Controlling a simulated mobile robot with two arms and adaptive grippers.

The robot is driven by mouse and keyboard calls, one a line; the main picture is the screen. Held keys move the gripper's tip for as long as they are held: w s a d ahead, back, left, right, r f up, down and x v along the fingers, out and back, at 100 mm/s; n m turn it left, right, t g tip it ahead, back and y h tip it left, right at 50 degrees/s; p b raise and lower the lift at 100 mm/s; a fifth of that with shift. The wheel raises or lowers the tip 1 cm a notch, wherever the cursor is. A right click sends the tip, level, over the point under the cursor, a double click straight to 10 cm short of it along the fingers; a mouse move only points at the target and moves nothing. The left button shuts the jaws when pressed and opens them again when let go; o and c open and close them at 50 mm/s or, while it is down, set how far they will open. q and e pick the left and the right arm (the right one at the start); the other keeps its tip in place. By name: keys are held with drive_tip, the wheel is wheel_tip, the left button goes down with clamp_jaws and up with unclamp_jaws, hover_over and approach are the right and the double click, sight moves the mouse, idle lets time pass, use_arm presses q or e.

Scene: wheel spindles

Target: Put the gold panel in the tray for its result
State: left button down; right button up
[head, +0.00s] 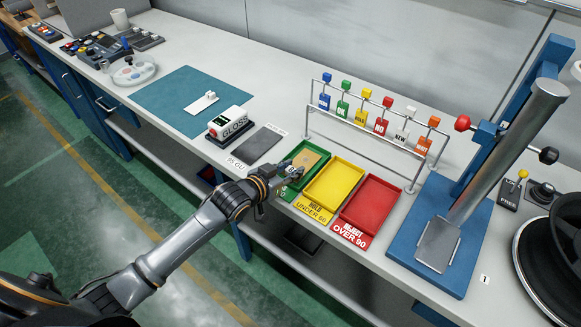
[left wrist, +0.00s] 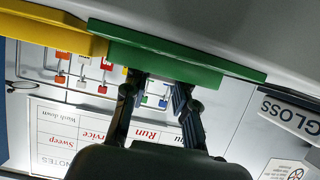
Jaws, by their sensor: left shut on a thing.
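The gold panel (head: 309,157) shows as a tan patch inside the green tray (head: 323,169), whose front label is mostly hidden by my arm. My left gripper (head: 289,173) is at the front left part of the green tray. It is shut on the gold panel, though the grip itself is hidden. In the left wrist view the fingers (left wrist: 158,85) run up behind the wall of the green tray (left wrist: 150,55), which covers their tips. The yellow tray (head: 333,185), labelled HOLD UNDER 60, and the red tray (head: 371,203), labelled REJECT OVER 90, are empty. My right gripper is not in view.
A GLOSS meter (head: 229,124) and a dark grey plate (head: 259,143) by a 95 GU label are left of the trays. A rack of coloured tags (head: 380,118) stands behind them. A blue stand (head: 435,245) is on the right. The teal mat (head: 180,95) has free room.

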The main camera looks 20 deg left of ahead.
use_arm(q)
drive_tip(key=shift+d, duration=0.1)
drive_tip(key=shift+f, duration=0.15)
drive_tip(key=c, duration=1.1)
unclamp_jaws()
drive_tip(key=shift+o, duration=0.2)
drive_tip(key=shift+s+r, duration=0.1)
drive_tip(key=shift+r, duration=0.1)
drive_tip(key=b+v, duration=0.1)
drive_tip(key=v, duration=1.1)
drive_tip(key=shift+f, duration=0.1)
